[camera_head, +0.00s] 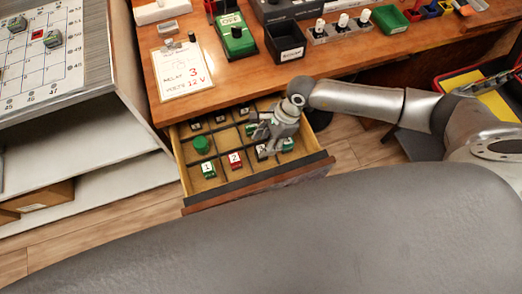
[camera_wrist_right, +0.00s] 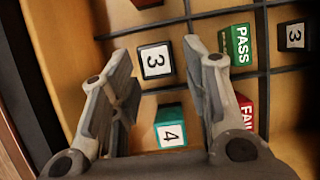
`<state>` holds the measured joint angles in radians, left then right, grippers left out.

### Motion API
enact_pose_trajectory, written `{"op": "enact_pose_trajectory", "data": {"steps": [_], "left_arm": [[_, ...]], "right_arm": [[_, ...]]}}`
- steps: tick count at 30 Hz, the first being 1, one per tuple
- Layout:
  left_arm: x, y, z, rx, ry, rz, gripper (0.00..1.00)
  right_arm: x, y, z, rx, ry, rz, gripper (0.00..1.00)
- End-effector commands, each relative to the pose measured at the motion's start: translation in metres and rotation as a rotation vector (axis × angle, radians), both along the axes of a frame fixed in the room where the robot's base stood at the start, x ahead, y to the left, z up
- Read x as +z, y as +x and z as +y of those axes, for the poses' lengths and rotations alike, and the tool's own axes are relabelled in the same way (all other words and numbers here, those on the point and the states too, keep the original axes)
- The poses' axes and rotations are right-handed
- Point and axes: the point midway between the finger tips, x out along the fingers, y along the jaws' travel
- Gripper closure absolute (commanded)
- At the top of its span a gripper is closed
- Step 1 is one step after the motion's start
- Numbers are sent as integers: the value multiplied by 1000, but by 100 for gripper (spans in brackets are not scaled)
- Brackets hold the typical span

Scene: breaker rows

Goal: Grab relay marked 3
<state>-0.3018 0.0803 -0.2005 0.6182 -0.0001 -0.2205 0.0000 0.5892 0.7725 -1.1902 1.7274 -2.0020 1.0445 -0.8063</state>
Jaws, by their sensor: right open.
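In the wrist view a black relay with a white label 3 (camera_wrist_right: 155,62) sits in a drawer compartment, between and beyond the fingertips of my right gripper (camera_wrist_right: 157,54). The gripper is open and empty, its fingers apart on either side of the relay. In the head view the right gripper (camera_head: 270,138) hangs over the drawer (camera_head: 190,187) and partly hides the black relay (camera_head: 262,153). A second black piece marked 3 (camera_wrist_right: 293,37) stands in another compartment at the right of the wrist view. A paper note (camera_head: 183,72) reads relay 3, volts 12 V. My left gripper is not in view.
A teal relay 4 (camera_wrist_right: 171,127) sits in the neighbouring compartment. Green PASS (camera_wrist_right: 238,45) and red FAIL (camera_wrist_right: 246,112) pieces are close to the right finger. Relays 1 (camera_head: 208,169) and 2 (camera_head: 236,160) are in the front row. Thin dividers separate compartments. The wooden bench (camera_head: 220,80) overhangs the drawer's back.

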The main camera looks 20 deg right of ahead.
Motion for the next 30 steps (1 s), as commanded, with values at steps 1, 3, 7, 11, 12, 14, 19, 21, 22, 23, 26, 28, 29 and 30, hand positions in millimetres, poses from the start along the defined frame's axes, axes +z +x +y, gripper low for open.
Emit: {"op": "enact_pose_trajectory", "data": {"steps": [1,3,7,11,12,14,19,21,22,23,26,28,29,30], "left_arm": [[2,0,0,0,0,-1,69],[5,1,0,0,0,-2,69],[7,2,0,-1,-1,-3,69],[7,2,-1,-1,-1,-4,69],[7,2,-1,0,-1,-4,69],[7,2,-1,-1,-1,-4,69],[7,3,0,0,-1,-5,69],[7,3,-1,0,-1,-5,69],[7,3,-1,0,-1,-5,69],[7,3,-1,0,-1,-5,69],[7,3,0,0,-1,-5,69],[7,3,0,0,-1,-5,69],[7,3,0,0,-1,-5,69],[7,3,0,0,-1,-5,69]], "right_arm": [[-5,-2,2,0,1,3,57],[-14,-3,5,0,0,3,57],[-33,-5,11,0,1,3,57],[-44,-4,15,0,1,1,57],[-46,-4,16,0,0,1,57],[-47,-4,16,1,0,0,57],[-47,-4,16,1,0,0,57],[-47,-4,16,1,0,0,65],[-47,-4,16,1,0,0,69],[-47,-4,16,0,0,0,73],[-47,-4,16,0,0,0,85],[-47,-4,16,0,0,0,93],[-46,-4,16,0,1,0,93],[-46,-4,16,0,1,0,93]]}}
